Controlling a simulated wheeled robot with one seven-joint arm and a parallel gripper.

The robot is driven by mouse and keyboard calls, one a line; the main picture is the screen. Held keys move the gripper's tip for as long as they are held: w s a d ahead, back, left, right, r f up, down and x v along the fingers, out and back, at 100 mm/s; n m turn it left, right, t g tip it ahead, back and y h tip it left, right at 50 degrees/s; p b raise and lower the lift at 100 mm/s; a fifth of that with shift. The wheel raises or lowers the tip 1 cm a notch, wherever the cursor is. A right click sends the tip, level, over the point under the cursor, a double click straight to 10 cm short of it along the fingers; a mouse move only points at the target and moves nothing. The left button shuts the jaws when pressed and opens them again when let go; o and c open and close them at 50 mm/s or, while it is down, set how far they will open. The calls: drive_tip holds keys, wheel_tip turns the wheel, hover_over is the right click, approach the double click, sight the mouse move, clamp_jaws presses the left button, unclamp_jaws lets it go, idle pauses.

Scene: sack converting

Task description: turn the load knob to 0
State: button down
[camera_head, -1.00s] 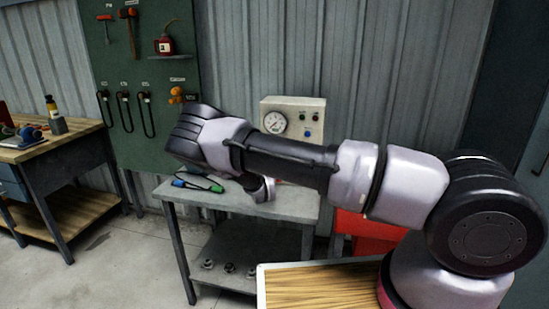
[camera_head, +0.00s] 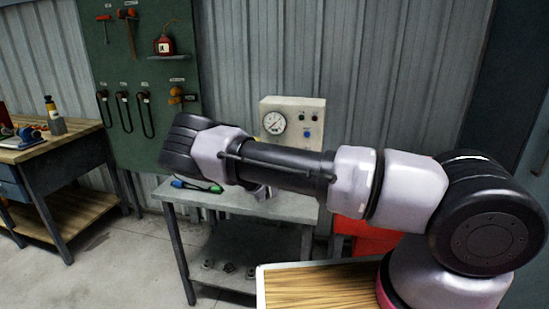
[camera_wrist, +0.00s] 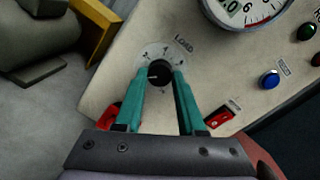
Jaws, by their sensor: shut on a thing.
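The load knob (camera_wrist: 159,71) is a small round black knob on a pale dial plate marked LOAD, in the upper middle of the wrist view. A light pointer mark on it seems to face left in that view; the figure it points at is too small to read surely. My gripper (camera_wrist: 162,76) has its two teal fingers on either side of the knob and is shut on it. In the head view the knob and my fingers are hidden behind my arm. The cream control panel (camera_head: 310,108) stands at the back of the grey table.
A yellow bracket (camera_wrist: 97,25) is at upper left. Green and blue tools (camera_head: 195,186) lie on the grey table (camera_head: 285,207).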

idle(0.4)
drive_tip(key=c, duration=0.5)
unclamp_jaws()
drive_tip(key=v, duration=1.1)
